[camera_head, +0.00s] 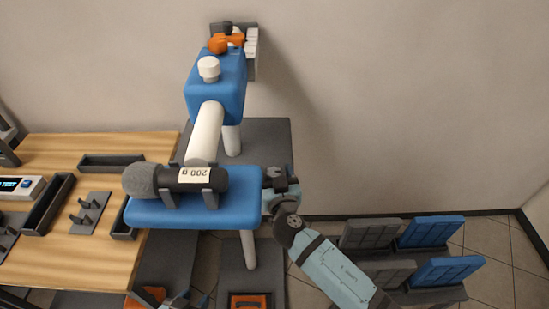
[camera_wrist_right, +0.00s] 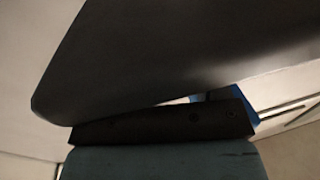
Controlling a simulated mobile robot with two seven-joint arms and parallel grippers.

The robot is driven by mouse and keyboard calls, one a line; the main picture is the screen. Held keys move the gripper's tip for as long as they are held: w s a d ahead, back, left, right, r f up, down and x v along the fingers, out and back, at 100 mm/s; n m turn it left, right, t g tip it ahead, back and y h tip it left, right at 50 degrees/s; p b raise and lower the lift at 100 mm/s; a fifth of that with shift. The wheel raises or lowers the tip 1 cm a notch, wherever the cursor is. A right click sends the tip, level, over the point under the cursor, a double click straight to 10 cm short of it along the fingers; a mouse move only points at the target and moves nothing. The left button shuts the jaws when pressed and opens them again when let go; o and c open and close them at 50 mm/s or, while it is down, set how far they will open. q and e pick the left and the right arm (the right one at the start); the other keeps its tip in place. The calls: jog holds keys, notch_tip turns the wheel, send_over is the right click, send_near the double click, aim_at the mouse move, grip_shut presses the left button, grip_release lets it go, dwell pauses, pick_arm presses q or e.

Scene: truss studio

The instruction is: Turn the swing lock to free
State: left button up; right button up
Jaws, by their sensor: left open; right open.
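I cannot tell for sure which part is the swing lock. A white knob (camera_head: 208,68) stands on top of a blue block (camera_head: 216,92), and an orange piece (camera_head: 226,43) sits behind it at the wall. A white tube (camera_head: 206,132) runs from the block towards a blue plate (camera_head: 232,212). A microphone-shaped weight (camera_head: 190,179) marked 200 g lies in a dark cradle on this plate. My right gripper (camera_head: 280,182) is open at the plate's right end; whether it touches is unclear. My left gripper (camera_head: 180,301) is at the bottom edge, open and mostly cut off.
A wooden table (camera_head: 140,143) with dark trays and a peg plate (camera_head: 90,213) is at the left. Blue and grey bins (camera_head: 425,232) stand low at the right. A dark surface fills much of the right wrist view (camera_wrist_right: 180,60), very close. Floor right of the plate is partly clear.

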pick_arm(q)
jog(key=shift+w, duration=0.3)
pick_arm(e)
jog(key=shift+w+a, duration=0.1)
jog(key=shift+w, duration=0.2)
pick_arm(q)
jog(key=shift+s, duration=0.1)
pick_arm(e)
jog(key=shift+s, duration=0.1)
jog(key=c, duration=0.9)
pick_arm(q)
jog(key=shift+d, duration=0.1)
